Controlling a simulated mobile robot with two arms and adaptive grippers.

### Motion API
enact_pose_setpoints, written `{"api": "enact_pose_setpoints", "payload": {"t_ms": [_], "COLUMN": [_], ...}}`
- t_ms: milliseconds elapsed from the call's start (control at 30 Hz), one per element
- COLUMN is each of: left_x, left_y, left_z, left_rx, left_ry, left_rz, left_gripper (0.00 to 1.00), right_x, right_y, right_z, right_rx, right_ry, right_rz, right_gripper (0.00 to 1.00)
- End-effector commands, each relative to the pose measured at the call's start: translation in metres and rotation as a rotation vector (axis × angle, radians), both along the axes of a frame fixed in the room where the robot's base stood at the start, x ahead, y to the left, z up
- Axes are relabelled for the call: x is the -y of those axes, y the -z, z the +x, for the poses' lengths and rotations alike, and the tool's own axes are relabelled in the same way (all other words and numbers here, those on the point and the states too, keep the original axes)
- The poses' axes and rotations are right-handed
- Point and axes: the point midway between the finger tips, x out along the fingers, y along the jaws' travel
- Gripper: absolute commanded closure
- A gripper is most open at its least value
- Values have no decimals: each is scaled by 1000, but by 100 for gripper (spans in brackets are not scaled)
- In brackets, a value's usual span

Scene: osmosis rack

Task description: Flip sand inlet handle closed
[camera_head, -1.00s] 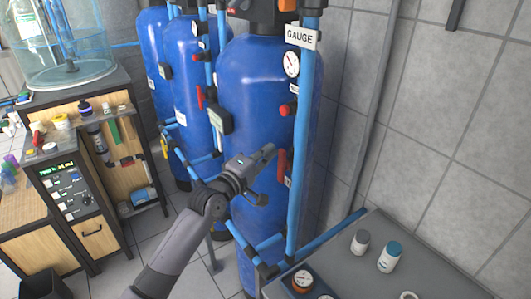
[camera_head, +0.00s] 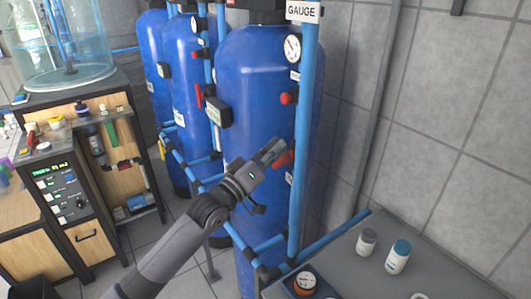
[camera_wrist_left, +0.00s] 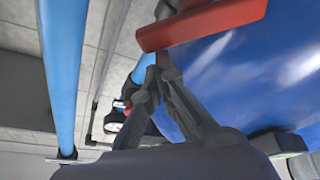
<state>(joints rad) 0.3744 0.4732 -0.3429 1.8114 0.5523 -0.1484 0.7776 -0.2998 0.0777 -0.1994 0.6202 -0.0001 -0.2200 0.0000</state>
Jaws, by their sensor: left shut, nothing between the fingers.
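A red lever handle (camera_head: 284,159) sits on the light-blue vertical pipe in front of the nearest big blue tank (camera_head: 260,75). It is tilted, with its free end to the left. My left gripper (camera_head: 274,149) is shut and empty, its tips right beside the handle. In the left wrist view the red handle (camera_wrist_left: 203,22) lies just beyond the closed fingertips (camera_wrist_left: 158,75); I cannot tell whether they touch. The label by the handle is too small to read. My right gripper does not show.
A smaller red valve (camera_head: 288,98) and a round gauge (camera_head: 293,47) sit higher on the same pipe. A grey table (camera_head: 340,265) with white bottles (camera_head: 397,256) stands at the lower right. More blue tanks (camera_head: 183,80) stand behind to the left.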

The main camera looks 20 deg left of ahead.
Motion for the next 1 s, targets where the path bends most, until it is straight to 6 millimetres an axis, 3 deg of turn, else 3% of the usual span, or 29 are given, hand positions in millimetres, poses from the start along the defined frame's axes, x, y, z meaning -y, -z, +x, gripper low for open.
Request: {"api": "enact_pose_setpoints", "payload": {"t_ms": [33,400,1000], "left_x": [2,15,25], "left_y": [6,14,24], "left_z": [-2,-12,-19], "left_rx": [28,239,443], "left_ry": [2,0,0], "left_rz": [38,311,573], "left_gripper": [100,100,100], "right_x": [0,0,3], "right_y": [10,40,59], "right_z": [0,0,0], "right_rx": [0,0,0], "right_ry": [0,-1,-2], "right_rz": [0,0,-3], "right_gripper": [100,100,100]}}
